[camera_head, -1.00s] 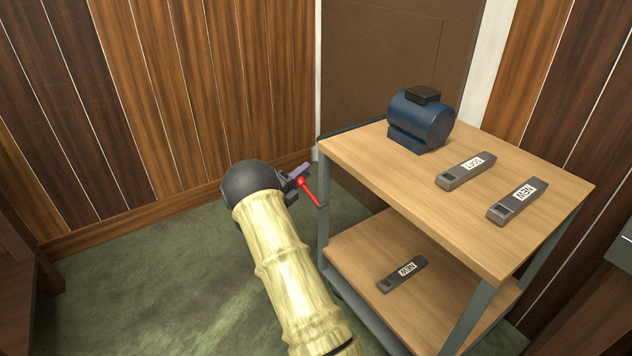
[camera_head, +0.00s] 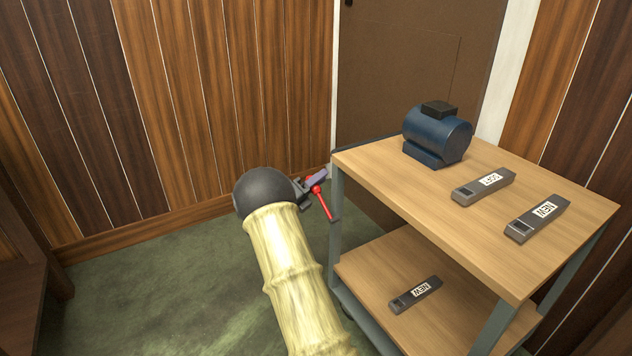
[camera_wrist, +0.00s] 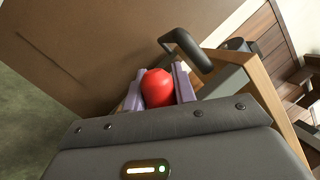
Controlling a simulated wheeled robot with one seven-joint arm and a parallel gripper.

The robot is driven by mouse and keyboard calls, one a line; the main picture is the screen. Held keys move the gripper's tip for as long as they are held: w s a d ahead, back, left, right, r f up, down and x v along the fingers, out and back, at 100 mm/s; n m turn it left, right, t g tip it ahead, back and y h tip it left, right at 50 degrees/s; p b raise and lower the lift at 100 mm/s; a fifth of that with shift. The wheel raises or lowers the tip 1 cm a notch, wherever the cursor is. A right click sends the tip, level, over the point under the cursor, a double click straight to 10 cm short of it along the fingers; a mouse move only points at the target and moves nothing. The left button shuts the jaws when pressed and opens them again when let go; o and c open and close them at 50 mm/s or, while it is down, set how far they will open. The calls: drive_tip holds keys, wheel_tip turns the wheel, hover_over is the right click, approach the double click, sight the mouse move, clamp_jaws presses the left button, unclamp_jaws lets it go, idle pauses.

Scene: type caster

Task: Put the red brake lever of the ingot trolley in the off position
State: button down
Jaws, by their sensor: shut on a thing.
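The red brake lever (camera_head: 321,200) sits at the left side of the trolley (camera_head: 400,190), near its left corner post. In the head view it slants from an upper-left knob down to the right. My gripper (camera_head: 316,181) is at the lever's upper end. In the wrist view the red knob (camera_wrist: 158,88) lies between the two purple fingers of my gripper (camera_wrist: 160,92), which are shut on it. The lever's shaft and pivot are hidden in the wrist view.
The trolley's top holds a blue motor-like block (camera_head: 436,135) and two labelled grey ingots (camera_head: 484,186) (camera_head: 538,217). Another ingot (camera_head: 415,294) lies on the lower shelf (camera_head: 365,270). A dark handle bar (camera_wrist: 187,48) rises close beside the fingers. Green floor is free on the left.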

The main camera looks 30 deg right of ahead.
drive_tip(key=c, duration=1.1)
unclamp_jaws()
drive_tip(key=shift+c, duration=0.2)
drive_tip(key=p+v, duration=0.6)
drive_tip(key=v, duration=1.1)
drive_tip(key=shift+a+f+p, duration=0.15)
drive_tip(key=shift+a+p, duration=0.05)
drive_tip(key=shift+p, duration=0.1)
drive_tip(key=shift+w, duration=0.15)
